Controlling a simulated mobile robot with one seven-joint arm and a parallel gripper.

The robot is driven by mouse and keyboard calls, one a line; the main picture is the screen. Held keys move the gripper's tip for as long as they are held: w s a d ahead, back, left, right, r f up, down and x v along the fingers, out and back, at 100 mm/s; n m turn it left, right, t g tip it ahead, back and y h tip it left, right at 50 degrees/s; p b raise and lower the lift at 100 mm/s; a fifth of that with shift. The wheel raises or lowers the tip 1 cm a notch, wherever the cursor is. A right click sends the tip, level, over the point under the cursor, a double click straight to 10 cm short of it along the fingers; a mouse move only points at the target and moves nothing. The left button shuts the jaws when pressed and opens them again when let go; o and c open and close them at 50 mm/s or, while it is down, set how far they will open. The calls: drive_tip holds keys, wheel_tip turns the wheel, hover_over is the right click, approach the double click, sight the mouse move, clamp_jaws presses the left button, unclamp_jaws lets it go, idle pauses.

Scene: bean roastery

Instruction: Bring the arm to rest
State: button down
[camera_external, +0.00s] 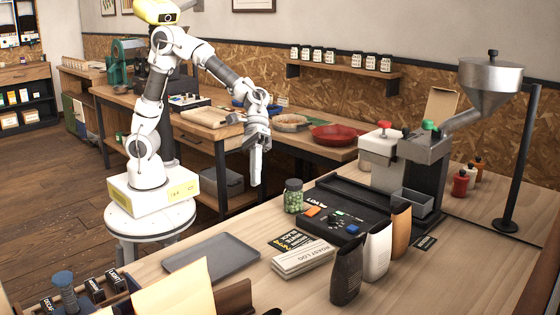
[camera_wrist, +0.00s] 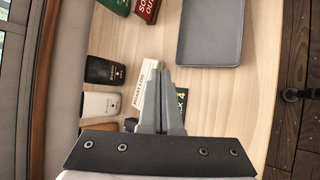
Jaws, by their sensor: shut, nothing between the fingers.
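My gripper (camera_external: 256,168) hangs from the bent arm, fingers pointing down, in the air near the left edge of the wooden counter (camera_external: 400,285). In the wrist view the fingers (camera_wrist: 158,76) are together with nothing between them. Below and beyond them in that view lie the roast log booklets (camera_wrist: 150,77) and a grey tray (camera_wrist: 211,40). My gripper touches nothing that I can make out.

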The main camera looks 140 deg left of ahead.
drive_tip(key=s+d+r+m+g+y+p, duration=0.1)
drive_tip(key=s+d+r+m+y+p, duration=0.1)
drive_tip(key=s+d+r+m, duration=0.35)
drive_tip(key=s+d+r+m+g+y+p, duration=0.2)
drive_tip(key=s+m, duration=0.1)
drive_tip(key=s, duration=0.5)
drive_tip(key=s+a+r+m+t+y+p, duration=0.1)
drive_tip(key=s+r+m+y+p, duration=0.2)
drive_tip(key=s+m, duration=0.4)
drive_tip(key=s+r+p, duration=0.1)
drive_tip(key=s, duration=0.6)
drive_tip(key=shift+r+m, duration=0.25)
drive_tip(key=shift+m, duration=0.1)
